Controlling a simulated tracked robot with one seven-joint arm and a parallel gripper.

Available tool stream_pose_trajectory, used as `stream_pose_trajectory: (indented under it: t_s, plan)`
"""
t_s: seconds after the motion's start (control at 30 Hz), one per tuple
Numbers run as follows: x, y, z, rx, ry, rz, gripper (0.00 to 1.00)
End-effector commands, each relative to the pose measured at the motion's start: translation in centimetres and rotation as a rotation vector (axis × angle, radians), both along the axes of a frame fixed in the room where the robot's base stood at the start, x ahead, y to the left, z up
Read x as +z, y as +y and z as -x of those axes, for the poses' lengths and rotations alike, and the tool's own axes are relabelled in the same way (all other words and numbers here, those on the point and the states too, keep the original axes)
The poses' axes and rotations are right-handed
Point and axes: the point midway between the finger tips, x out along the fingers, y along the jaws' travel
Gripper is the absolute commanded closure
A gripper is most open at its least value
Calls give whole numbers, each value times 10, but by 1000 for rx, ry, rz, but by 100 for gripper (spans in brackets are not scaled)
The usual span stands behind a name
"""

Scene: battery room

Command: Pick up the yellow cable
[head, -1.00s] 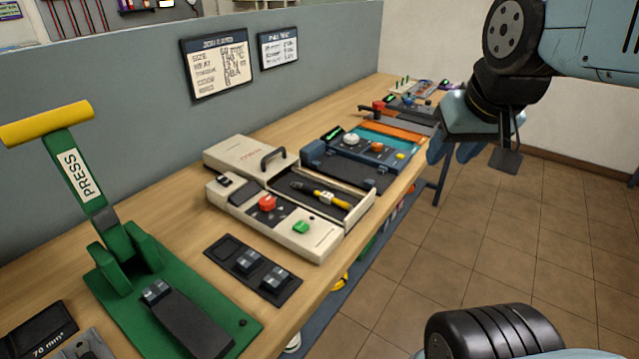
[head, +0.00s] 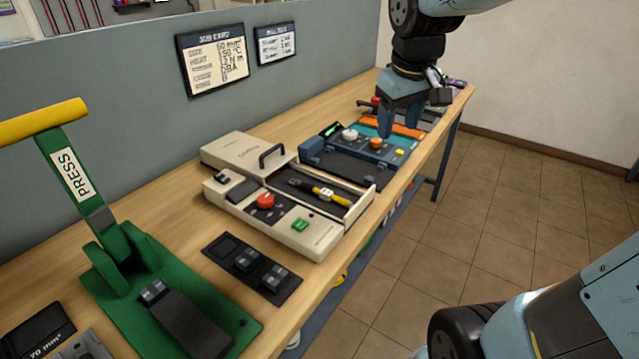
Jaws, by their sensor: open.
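A black-and-yellow cable piece (head: 325,193), with a white label on its yellow part, lies in the dark open tray of the beige machine (head: 318,238) on the bench. It is the only yellow cable-like thing I can make out on the bench. My gripper (head: 398,128) points down, open, over the blue device behind and to the right of the beige machine. It is apart from the cable and I see nothing held in it. Part of the blue device is hidden behind my gripper.
The blue device (head: 345,163) stands beside the beige machine, with several coloured items further back. The beige machine's raised lid part has a black handle (head: 272,156). A green press (head: 125,262) with a yellow lever stands at the left. A black tray (head: 225,247) lies in front.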

Motion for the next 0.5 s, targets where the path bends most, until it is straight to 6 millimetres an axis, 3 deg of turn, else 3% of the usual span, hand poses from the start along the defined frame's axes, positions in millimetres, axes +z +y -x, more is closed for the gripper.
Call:
stream_pose_trajectory:
  t_s: [0.2, 0.5]
  plan:
    - [-28, 35, -50, 161, 97, 35, 45]
    - [-77, 86, -105, 378, 214, 49, 45]
